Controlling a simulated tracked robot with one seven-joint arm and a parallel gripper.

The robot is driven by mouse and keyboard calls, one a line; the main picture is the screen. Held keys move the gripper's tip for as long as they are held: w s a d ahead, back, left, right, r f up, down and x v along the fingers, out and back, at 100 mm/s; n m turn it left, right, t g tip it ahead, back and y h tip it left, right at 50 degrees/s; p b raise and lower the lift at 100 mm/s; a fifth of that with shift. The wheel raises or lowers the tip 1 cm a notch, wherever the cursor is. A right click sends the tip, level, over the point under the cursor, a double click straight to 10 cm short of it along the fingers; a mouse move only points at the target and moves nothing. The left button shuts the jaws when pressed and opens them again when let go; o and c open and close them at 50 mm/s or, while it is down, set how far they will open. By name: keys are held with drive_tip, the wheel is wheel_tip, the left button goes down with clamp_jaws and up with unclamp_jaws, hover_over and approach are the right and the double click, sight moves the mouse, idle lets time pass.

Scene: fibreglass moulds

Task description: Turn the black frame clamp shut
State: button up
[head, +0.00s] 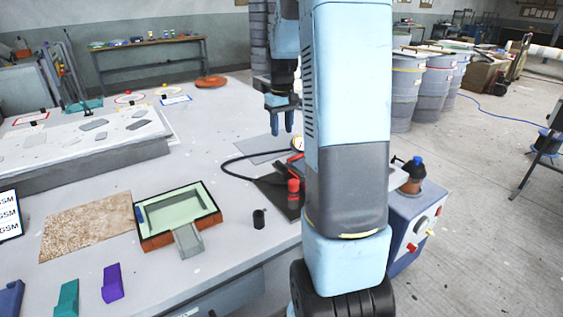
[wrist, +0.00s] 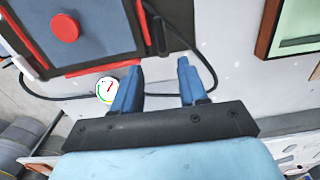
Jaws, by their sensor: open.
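The black frame (wrist: 100,68) shows in the wrist view with a grey panel, a red strip along its inner edge and a round red knob (wrist: 65,28). A dark narrow part (wrist: 158,36) on its right side may be the clamp; I cannot tell its position. In the head view the frame lies partly hidden behind my arm, with a red upright handle (head: 293,190). My gripper (head: 281,127) is open and empty above the table, also in the wrist view (wrist: 158,64). Its blue fingers are near the frame's lower right corner, with no visible contact.
A round gauge (wrist: 107,89) lies by my left finger, and a black hose (wrist: 205,70) loops around. Drums (head: 403,90) stand behind right.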

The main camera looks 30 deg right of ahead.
sight(282, 164)
wheel_tip(282, 164, down, 13)
idle(0.5)
clamp_jaws()
idle(0.4)
